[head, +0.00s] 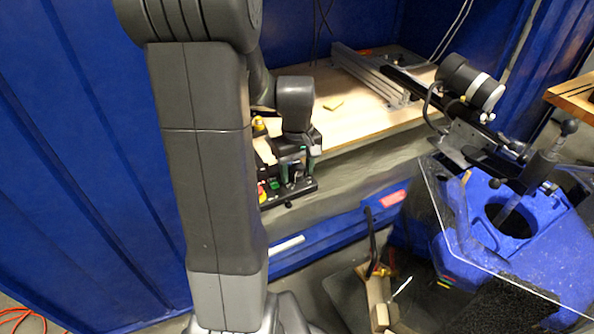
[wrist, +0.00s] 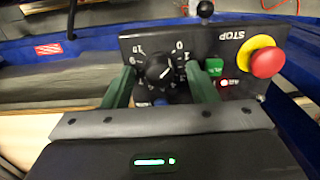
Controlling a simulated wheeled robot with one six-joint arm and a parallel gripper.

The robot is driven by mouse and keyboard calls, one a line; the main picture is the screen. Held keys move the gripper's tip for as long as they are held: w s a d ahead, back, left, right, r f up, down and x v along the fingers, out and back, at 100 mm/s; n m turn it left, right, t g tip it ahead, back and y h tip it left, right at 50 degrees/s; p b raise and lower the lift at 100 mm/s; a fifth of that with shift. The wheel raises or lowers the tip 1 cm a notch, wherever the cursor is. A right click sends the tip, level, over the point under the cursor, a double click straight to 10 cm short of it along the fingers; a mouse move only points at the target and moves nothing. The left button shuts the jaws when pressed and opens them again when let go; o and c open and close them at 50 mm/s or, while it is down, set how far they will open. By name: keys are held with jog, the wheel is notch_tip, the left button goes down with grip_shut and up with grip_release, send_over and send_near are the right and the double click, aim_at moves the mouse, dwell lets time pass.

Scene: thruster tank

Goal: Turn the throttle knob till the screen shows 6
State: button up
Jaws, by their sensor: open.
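The throttle knob (wrist: 159,71) is black and round, with a dial of white numbers that read upside down in the wrist view. It sits on a black control panel (wrist: 136,44). My gripper (wrist: 160,76) is open, with one green finger on each side of the knob. Whether either finger touches it I cannot tell. In the head view my gripper (head: 295,158) is over the panel (head: 302,187) and hides the knob. A white mark shows on the knob, but the value it points at is too small to read. No screen with a reading is visible in either view.
Right of the knob in the wrist view are a green button (wrist: 214,67) and a red stop button (wrist: 267,61) on a yellow base. A wooden bench (head: 350,108) lies behind the panel. A blue machine (head: 545,235) with a clear guard stands at right.

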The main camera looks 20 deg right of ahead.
jog(key=shift+f, duration=0.1)
jog(key=c, duration=1)
